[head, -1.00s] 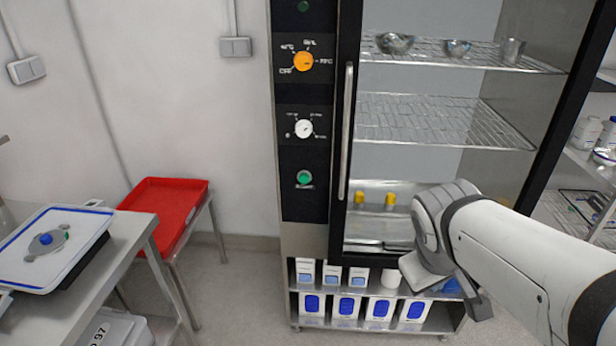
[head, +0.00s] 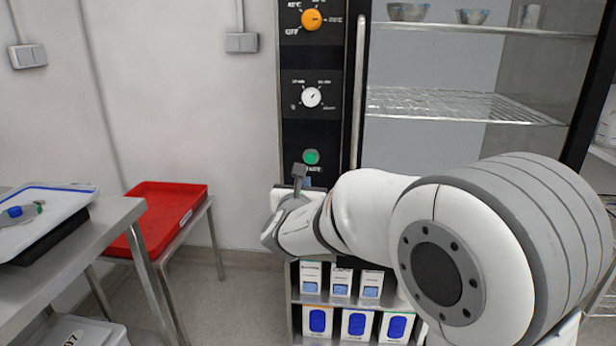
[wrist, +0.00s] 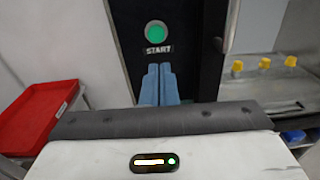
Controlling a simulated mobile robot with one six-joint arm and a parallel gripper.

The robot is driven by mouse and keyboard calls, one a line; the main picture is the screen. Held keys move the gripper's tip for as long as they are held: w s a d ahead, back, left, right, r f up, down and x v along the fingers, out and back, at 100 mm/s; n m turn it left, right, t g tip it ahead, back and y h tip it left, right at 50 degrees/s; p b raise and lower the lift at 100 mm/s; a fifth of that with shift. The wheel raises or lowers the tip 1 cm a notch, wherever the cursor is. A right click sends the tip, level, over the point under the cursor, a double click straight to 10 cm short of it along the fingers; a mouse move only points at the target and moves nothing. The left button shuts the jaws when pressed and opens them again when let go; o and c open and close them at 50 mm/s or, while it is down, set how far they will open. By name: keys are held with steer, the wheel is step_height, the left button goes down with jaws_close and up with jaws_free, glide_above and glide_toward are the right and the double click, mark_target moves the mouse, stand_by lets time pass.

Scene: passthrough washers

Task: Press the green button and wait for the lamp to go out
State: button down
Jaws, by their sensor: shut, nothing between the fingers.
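The round green button (head: 311,157) is on the black control panel of the tall cabinet, below the white dial. In the wrist view the green button (wrist: 156,33) sits above a "START" label. My gripper (wrist: 159,70) shows there as two blue fingers shut together with nothing between them. The fingertips appear just below the label, and a gap to the button shows in the picture; their distance from the panel is hard to tell. In the head view my gripper (head: 306,181) is low in front of the panel, partly hidden by my wrist. No lamp is in view now.
An orange knob (head: 312,19) and a white dial (head: 311,96) are above the button. The long vertical door handle (head: 358,90) stands close on the right. A red tray (head: 165,212) is on a stand at left, beside a metal table (head: 100,232).

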mark_target(310, 159)
steer(key=shift+a, duration=0.3)
steer(key=shift+w, duration=0.1)
steer(key=w, duration=1.4)
steer(key=shift+d+f, duration=0.25)
steer(key=shift+f, duration=0.05)
